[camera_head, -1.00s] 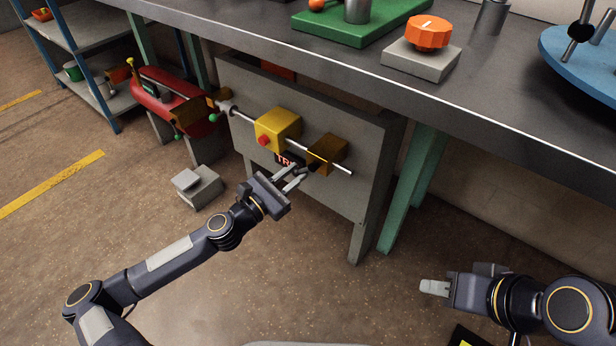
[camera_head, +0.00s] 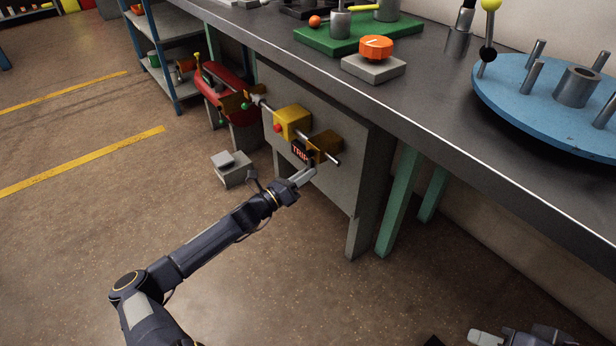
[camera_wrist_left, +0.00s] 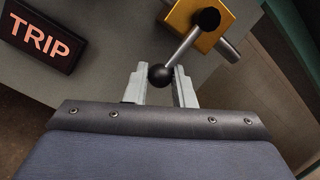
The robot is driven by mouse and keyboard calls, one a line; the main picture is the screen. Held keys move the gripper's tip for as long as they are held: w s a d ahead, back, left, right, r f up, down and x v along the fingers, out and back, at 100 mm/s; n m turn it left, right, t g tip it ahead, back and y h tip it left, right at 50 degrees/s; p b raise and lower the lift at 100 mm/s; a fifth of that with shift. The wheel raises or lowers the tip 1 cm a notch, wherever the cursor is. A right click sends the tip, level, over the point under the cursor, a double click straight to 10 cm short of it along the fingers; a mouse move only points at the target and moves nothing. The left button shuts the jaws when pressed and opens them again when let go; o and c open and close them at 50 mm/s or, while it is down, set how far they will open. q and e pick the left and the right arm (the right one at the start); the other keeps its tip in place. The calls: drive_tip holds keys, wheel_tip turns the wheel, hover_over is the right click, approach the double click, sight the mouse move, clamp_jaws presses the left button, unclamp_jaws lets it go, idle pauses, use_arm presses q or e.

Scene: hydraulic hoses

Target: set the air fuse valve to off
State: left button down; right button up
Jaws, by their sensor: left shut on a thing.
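A brass valve block (camera_head: 326,145) sits on the pipe along the grey panel under the bench. It also shows in the left wrist view (camera_wrist_left: 214,24), with a thin lever (camera_wrist_left: 184,46) ending in a black ball knob (camera_wrist_left: 160,76). My left gripper (camera_head: 309,172) is below the block. In the left wrist view its fingers (camera_wrist_left: 160,84) are shut on the knob, one on each side. The lever slants from the knob up toward the block. A dark sign (camera_head: 300,150) reads TRIP in lit red letters. My right gripper (camera_head: 484,338) is partly cut off at the lower right.
A yellow box (camera_head: 292,121) with a red button is on the same pipe, left of the block. A red tank (camera_head: 226,92) stands farther left. A small grey box (camera_head: 233,170) is on the floor. The bench edge overhangs the panel; green legs (camera_head: 400,200) stand right.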

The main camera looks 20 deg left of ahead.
use_arm(q)
drive_tip(key=shift+n, duration=0.4)
use_arm(e)
drive_tip(key=shift+s+d+r, duration=0.25)
drive_tip(key=shift+s, duration=0.15)
use_arm(q)
drive_tip(key=shift+d, duration=0.1)
drive_tip(key=c, duration=1.2)
unclamp_jaws()
drive_tip(key=shift+c, duration=0.2)
drive_tip(key=shift+s, duration=0.15)
drive_tip(key=p+v, duration=0.2)
drive_tip(key=v, duration=0.5)
drive_tip(key=shift+s+a+p, duration=0.25)
drive_tip(key=shift+p, duration=0.05)
use_arm(e)
wheel_tip(320, 180, up, 2)
drive_tip(key=shift+r, duration=0.2)
use_arm(q)
drive_tip(key=shift+f, duration=0.15)
